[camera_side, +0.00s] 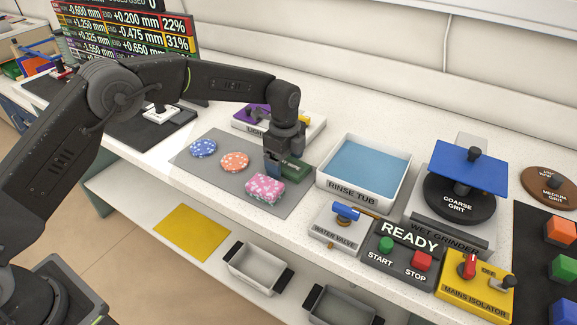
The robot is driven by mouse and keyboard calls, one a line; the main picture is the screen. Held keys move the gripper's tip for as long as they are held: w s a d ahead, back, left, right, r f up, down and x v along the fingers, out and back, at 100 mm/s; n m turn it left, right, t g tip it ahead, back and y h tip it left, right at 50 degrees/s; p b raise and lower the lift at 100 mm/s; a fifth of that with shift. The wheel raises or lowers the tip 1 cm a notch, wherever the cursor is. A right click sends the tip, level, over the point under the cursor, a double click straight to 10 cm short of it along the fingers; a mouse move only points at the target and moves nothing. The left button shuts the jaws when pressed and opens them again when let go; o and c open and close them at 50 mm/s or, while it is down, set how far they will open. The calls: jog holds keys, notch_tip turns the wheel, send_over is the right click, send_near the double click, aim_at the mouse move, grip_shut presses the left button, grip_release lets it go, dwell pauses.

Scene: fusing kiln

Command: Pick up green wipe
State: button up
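The green wipe (297,171) appears as a dark green block on the grey mat (213,181), near the mat's right edge. My gripper (273,166) points down at the left end of the green wipe and covers part of it. A small blue-grey part shows at the fingertips. I cannot tell whether the fingers touch the wipe, or whether they are open or shut.
A pink speckled block (265,188) lies just in front of my gripper.

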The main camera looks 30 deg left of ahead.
jog(key=c, duration=0.7)
jog(key=shift+r, duration=0.1)
jog(key=shift+r, duration=0.55)
jog(key=r, duration=0.1)
jog(key=a+r, duration=0.1)
jog(key=r, duration=0.1)
jog(key=shift+r, duration=0.3)
jog(key=s+a+r, duration=0.1)
jog(key=a+r, duration=0.1)
jog(key=a, duration=0.1)
jog(key=s+a+r, duration=0.1)
jog(key=a+r, duration=0.1)
jog(key=a, duration=0.2)
jog(key=s+a+r, duration=0.1)
jog(key=a+r, duration=0.1)
jog(key=a, duration=0.1)
jog(key=shift+a+r, duration=0.1)
jog(key=shift+a, duration=0.05)
